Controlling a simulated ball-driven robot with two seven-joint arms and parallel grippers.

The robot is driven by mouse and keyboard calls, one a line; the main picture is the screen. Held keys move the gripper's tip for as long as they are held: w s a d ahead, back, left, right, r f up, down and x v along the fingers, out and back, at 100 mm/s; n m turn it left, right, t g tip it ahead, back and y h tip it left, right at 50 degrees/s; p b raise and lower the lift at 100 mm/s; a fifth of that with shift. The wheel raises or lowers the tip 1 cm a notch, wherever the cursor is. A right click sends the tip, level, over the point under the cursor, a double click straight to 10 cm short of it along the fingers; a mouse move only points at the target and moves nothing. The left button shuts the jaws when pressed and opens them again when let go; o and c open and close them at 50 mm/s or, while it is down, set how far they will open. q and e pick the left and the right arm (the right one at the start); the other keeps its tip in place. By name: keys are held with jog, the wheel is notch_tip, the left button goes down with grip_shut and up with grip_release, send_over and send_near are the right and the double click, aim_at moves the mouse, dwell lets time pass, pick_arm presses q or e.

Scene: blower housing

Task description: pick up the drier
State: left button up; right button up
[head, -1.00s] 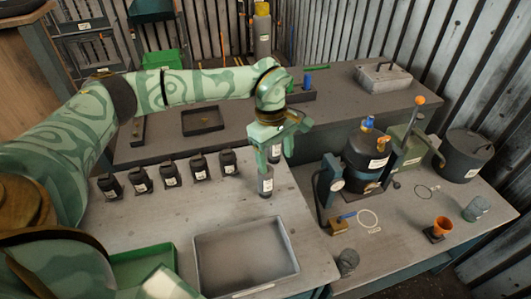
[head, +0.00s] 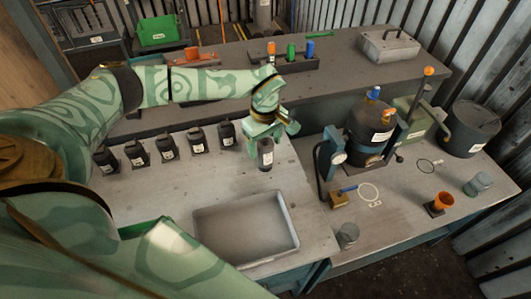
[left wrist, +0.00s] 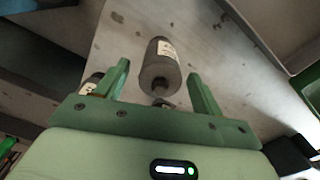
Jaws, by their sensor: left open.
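A dark grey cylinder with a white label, which I take for the drier (head: 265,154), stands on the near bench at the right end of a row of black labelled bottles. My left gripper (head: 268,136) is just above and behind its top in the head view. In the left wrist view the drier (left wrist: 160,66) appears between the two spread green fingers of the left gripper (left wrist: 160,80), with gaps on both sides. The gripper is open and holds nothing. Whether the fingertips reach down beside the drier cannot be told. My right gripper is not in view.
Several black bottles (head: 167,149) stand to the left. A grey tray (head: 293,232) lies in front. In the left wrist view a labelled item (left wrist: 91,84) shows beside the left finger.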

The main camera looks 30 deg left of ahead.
pick_arm(q)
notch_tip(320, 180, down, 3)
jog(key=shift+f, duration=0.2)
jog(key=c, duration=1.3)
jog(key=shift+r, duration=0.1)
